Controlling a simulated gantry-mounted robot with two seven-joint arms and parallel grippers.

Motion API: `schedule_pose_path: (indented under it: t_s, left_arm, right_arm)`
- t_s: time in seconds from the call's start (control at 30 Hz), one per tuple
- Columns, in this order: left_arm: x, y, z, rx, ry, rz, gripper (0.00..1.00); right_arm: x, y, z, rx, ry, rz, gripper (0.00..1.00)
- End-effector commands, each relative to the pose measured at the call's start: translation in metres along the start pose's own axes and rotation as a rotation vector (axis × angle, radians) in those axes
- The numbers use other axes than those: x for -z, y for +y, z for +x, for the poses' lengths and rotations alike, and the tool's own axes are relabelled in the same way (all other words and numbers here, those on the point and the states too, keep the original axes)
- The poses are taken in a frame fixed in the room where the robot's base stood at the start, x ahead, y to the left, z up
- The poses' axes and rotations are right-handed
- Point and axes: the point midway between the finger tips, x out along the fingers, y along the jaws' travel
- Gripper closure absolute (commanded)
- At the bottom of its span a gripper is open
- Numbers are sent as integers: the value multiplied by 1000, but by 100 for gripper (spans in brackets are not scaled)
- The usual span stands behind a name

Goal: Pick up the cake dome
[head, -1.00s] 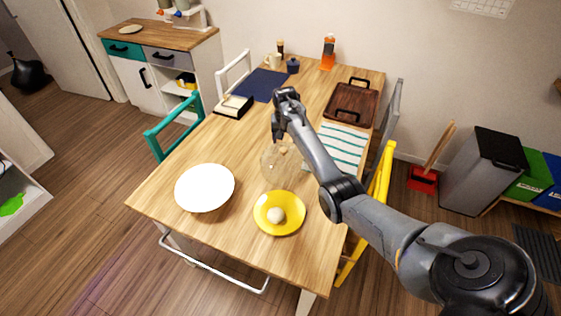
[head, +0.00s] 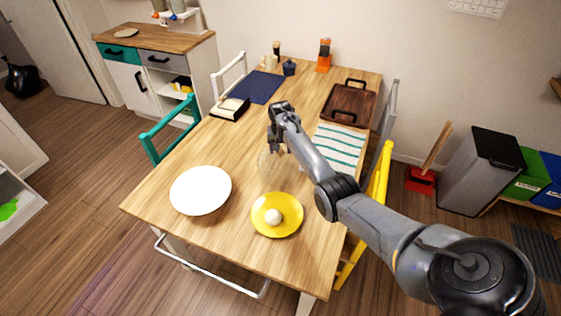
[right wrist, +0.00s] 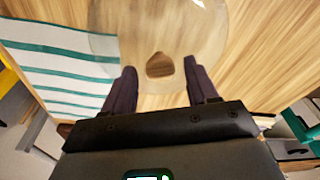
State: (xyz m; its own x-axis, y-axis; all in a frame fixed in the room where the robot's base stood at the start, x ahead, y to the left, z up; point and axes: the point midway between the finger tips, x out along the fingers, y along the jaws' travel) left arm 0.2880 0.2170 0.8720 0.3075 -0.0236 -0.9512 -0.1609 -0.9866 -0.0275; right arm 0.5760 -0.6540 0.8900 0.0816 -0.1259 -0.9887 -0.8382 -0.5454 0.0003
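The cake dome is a clear, see-through cover on the wooden table, faint in the head view (head: 266,163) and larger in the right wrist view (right wrist: 158,22). Its brown wooden knob (right wrist: 160,66) shows between the fingers of my right gripper (right wrist: 161,76). The two dark fingers are apart, one on each side of the knob, with gaps visible to both. In the head view my right gripper (head: 278,148) points down at the dome and hides the knob. My left gripper is not in view.
A yellow plate (head: 289,228) with a white round item (head: 273,217) is in front of the dome. A white plate (head: 201,190) lies to the left. A striped cloth (head: 338,150) and a brown tray (head: 348,105) lie right and behind.

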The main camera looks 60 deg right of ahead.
Motion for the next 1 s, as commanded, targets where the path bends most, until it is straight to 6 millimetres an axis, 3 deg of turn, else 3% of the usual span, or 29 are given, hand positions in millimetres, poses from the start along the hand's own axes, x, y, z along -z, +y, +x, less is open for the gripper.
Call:
schedule_pose_path:
  t_s: [0.03,0.37,1.0]
  left_arm:
    - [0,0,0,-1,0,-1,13]
    - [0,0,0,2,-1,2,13]
    - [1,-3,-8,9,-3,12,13]
  right_arm:
    - [0,0,0,0,0,0,50]
    - [0,0,0,0,0,0,100]
    - [1,0,-8,0,1,0,100]
